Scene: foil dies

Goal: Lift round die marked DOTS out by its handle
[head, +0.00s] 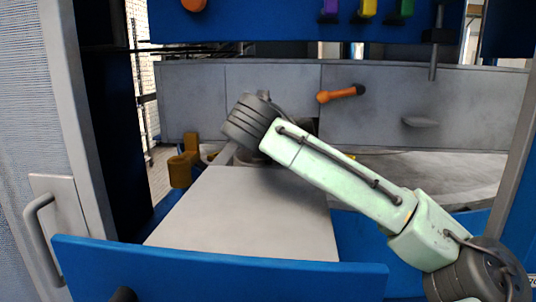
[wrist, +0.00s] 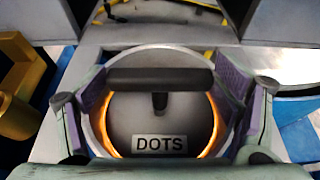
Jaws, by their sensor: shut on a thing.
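The round die marked DOTS (wrist: 160,120) is a dark grey disc in the wrist view, with a white label below its handle. Its handle (wrist: 160,79) is a dark horizontal bar on a short post. The die sits inside a pale round rim (wrist: 150,56), with an orange glow along its left and right edges. My gripper (wrist: 162,82) has one purple-padded finger at each end of the bar and is shut on the handle. Whether the die is raised within the rim cannot be told. In the head view my arm hides the gripper and the die.
A grey flat panel (head: 250,215) lies in front of my arm, with a blue front edge (head: 220,272). A yellow-brown fixture (head: 181,168) stands left of the gripper; it also shows in the wrist view (wrist: 18,85). An orange handle (head: 340,93) is at the grey back wall (head: 270,90).

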